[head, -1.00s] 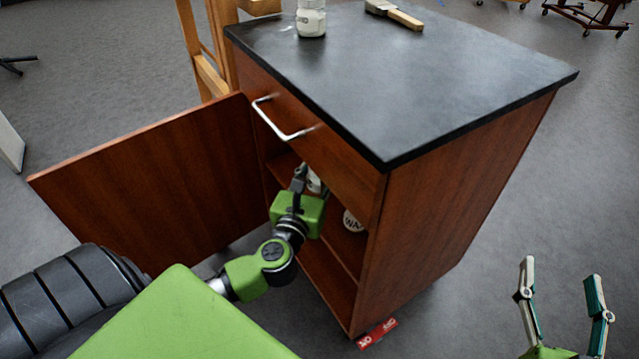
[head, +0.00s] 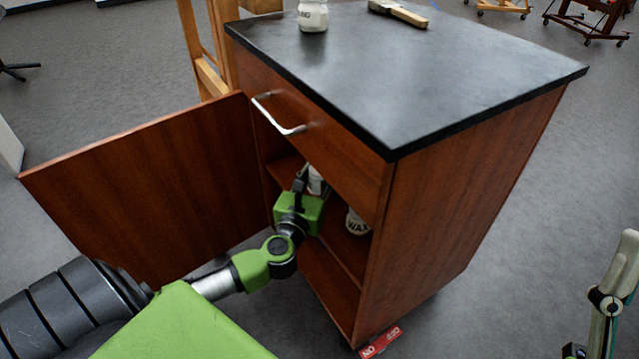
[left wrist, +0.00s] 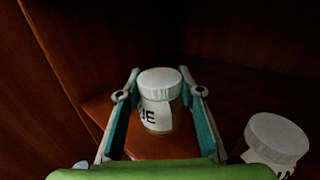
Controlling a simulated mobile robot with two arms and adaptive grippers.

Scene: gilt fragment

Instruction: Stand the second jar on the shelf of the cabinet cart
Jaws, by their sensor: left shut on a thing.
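My left gripper (head: 305,180) reaches into the open cabinet cart (head: 440,200) below its drawer. It is shut on a white-lidded jar (left wrist: 157,118) whose label shows "UE"; the jar is upright between the fingers in the left wrist view. In the head view this jar (head: 315,181) is partly hidden by the gripper and drawer. I cannot tell whether its base touches the shelf (head: 340,240). A second white-lidded jar, marked WAX (head: 357,224), stands on the shelf to the right. My right gripper (head: 598,298) is at the lower right, its fingers apart and partly out of frame.
The cabinet door (head: 140,190) stands wide open to the left. The dark cart top (head: 430,80) carries another white jar (head: 313,16) and a wooden-handled brush (head: 398,13). A wooden easel (head: 205,60) stands behind. A red tag (head: 380,341) is at the cart's foot.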

